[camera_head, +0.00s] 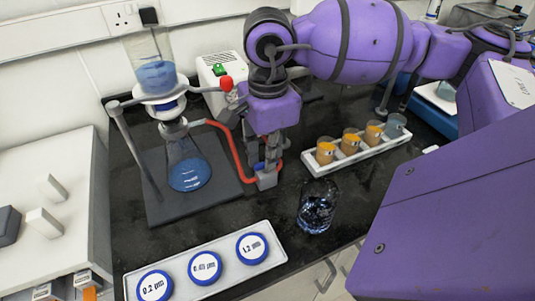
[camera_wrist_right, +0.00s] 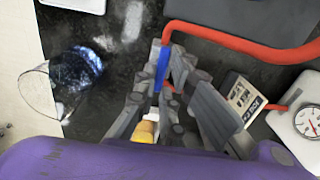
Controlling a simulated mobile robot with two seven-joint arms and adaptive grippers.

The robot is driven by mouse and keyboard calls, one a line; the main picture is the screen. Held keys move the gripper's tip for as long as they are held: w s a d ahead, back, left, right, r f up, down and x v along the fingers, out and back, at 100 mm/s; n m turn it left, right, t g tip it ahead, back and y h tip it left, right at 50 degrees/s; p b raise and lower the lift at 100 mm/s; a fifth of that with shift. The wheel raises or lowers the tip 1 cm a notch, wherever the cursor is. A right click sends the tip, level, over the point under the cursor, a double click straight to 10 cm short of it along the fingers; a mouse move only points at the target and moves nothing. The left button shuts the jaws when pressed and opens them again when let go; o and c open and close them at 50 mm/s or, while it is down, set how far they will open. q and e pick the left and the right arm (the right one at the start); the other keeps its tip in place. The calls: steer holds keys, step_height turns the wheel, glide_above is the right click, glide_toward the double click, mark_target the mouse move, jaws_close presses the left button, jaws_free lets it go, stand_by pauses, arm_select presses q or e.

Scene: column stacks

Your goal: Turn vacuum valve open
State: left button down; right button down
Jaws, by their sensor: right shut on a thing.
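The vacuum valve shows as a small grey block with a blue lever (camera_head: 258,167) on the red tubing (camera_head: 238,160), right of the filter flask (camera_head: 187,170). My right gripper (camera_head: 264,155) points down over it. In the right wrist view, the fingers (camera_wrist_right: 165,90) are closed around the blue lever (camera_wrist_right: 162,68), which lines up with the red tubing (camera_wrist_right: 240,43). The fingers hide most of the valve body. A small yellow and white part (camera_wrist_right: 144,131) shows between them. My left gripper is out of view.
A glass beaker (camera_head: 316,207) stands close to the right gripper. A white rack (camera_head: 315,166) of small orange cups is on the right. A tray (camera_head: 225,271) with three labelled blue-rimmed discs lies in front. A white round gauge (camera_wrist_right: 307,120) and labelled box (camera_wrist_right: 240,100) sit near the fingers.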

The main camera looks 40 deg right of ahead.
steer(key=c, duration=1.8)
jaws_free()
steer(key=shift+c, duration=0.2)
step_height(320, 180, up, 12)
